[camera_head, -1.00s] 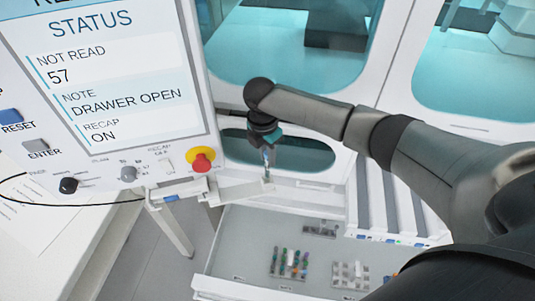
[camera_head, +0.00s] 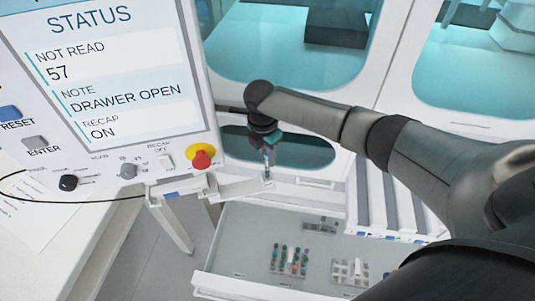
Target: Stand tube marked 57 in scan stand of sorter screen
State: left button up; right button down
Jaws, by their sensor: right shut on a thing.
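The sorter screen (camera_head: 110,75) at the left reads STATUS, NOT READ 57, NOTE DRAWER OPEN, RECAP ON. My right gripper (camera_head: 268,152) points down in front of the dark window, to the right of the screen. It is shut on a small thin tube (camera_head: 267,160); its mark is too small to read. The tube is upright, just above or at the end of a white ledge (camera_head: 235,188) that sticks out below the screen. I cannot tell whether the tube touches it. My left gripper is not in view.
An open drawer (camera_head: 225,260) below holds a rack of coloured-cap tubes (camera_head: 289,262) and a paler rack (camera_head: 350,272). White lanes (camera_head: 375,200) stand at the right. A red emergency knob (camera_head: 202,159) sits close to the left of the gripper.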

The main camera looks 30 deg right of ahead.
jog(key=shift+f, duration=0.15)
jog(key=shift+f, duration=0.35)
jog(key=shift+f, duration=0.15)
dwell(0.3)
jog(key=c, duration=0.7)
grip_release()
jog(key=shift+o, duration=0.2)
notch_tip(320, 180, up, 15)
jog(key=a, duration=0.1)
jog(key=shift+s+a, duration=0.25)
jog(key=shift+s, duration=0.05)
